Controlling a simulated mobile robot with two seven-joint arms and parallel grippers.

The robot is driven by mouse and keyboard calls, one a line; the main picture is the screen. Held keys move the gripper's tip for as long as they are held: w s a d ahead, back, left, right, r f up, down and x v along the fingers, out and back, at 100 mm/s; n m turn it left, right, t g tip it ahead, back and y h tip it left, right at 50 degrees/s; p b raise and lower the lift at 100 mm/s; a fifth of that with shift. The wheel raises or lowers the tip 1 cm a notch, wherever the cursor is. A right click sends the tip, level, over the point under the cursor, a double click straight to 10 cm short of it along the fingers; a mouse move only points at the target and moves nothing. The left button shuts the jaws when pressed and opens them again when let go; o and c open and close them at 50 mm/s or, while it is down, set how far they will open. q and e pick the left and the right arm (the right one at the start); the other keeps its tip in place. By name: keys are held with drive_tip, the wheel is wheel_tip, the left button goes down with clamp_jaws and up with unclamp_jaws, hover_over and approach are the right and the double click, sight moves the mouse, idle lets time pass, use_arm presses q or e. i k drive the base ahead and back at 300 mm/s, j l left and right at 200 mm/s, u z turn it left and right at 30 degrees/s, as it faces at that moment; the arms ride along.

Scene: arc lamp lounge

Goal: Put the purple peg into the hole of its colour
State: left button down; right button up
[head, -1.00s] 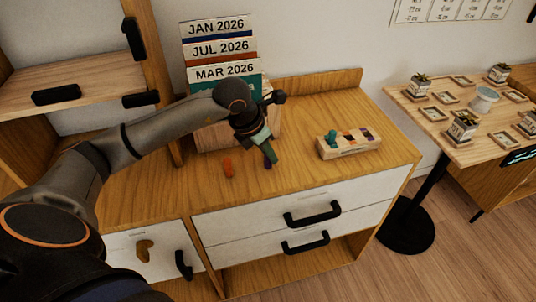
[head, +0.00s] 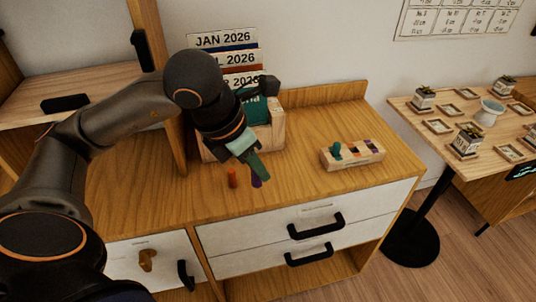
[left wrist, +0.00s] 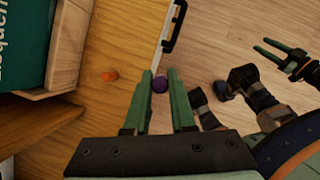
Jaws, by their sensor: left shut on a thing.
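The purple peg (head: 257,182) is between the fingertips of my left gripper (head: 260,172), over the front part of the wooden cabinet top. In the left wrist view the purple peg (left wrist: 160,84) shows as a round end between the green fingers (left wrist: 160,76), which are shut on it. Whether its lower end touches the wood I cannot tell. The wooden hole block (head: 362,160) lies to the right, with coloured patches on top and a teal peg (head: 337,151) standing in its left end. My right gripper (left wrist: 280,48) shows in the left wrist view, fingers apart and empty.
An orange peg (head: 232,177) stands on the cabinet top just left of the purple one. A wooden box of month cards (head: 277,133) stands behind my left gripper. The cabinet top (head: 310,180) between gripper and block is clear.

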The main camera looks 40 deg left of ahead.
sight(360, 152)
drive_tip(key=i+l, duration=0.7)
drive_tip(key=l, duration=0.15)
